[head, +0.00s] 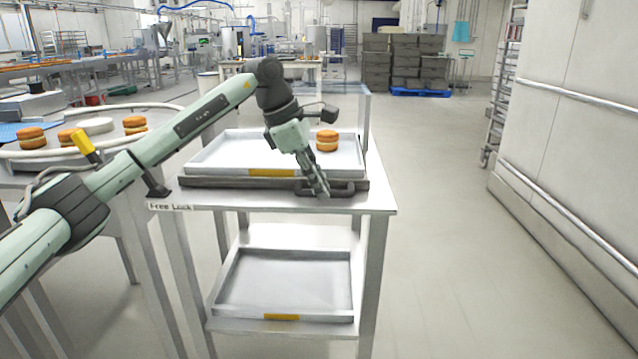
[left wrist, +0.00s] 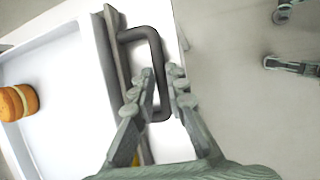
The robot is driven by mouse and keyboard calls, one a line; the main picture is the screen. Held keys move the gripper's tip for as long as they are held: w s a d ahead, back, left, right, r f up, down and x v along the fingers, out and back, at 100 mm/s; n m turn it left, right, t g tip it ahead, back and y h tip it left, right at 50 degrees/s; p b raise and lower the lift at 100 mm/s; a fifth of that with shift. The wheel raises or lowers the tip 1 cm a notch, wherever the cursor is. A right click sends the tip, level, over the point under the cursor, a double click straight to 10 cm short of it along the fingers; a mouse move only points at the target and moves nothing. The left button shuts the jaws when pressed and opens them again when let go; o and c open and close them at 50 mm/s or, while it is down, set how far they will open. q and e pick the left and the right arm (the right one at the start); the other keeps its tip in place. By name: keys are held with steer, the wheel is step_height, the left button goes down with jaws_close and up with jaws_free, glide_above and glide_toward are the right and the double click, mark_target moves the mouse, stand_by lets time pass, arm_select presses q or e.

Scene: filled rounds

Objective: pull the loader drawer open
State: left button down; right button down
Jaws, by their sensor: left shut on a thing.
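The loader drawer (head: 230,183) is a dark flat slide under a pale tray (head: 205,163) on the metal stand. A dark D-shaped handle (head: 347,187) sits at the right of its front edge. My left gripper (head: 322,190) reaches down to this handle and is shut on it. In the left wrist view the two fingers (left wrist: 164,84) lie on either side of the handle's bar (left wrist: 157,58). One filled round (head: 327,141) stands on the tray towards the right; it also shows in the left wrist view (left wrist: 18,102).
A round table (head: 20,154) with several filled rounds stands at the left, behind my left arm. A second tray (head: 285,285) lies on the stand's lower shelf. The floor (head: 450,230) right of the stand is clear up to a white cabinet (head: 575,130).

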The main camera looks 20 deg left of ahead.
arm_select(q)
steer(key=c, duration=1.5)
jaws_free()
steer(key=shift+c, duration=0.2)
steer(key=v, duration=1.2)
steer(key=shift+s, duration=0.1)
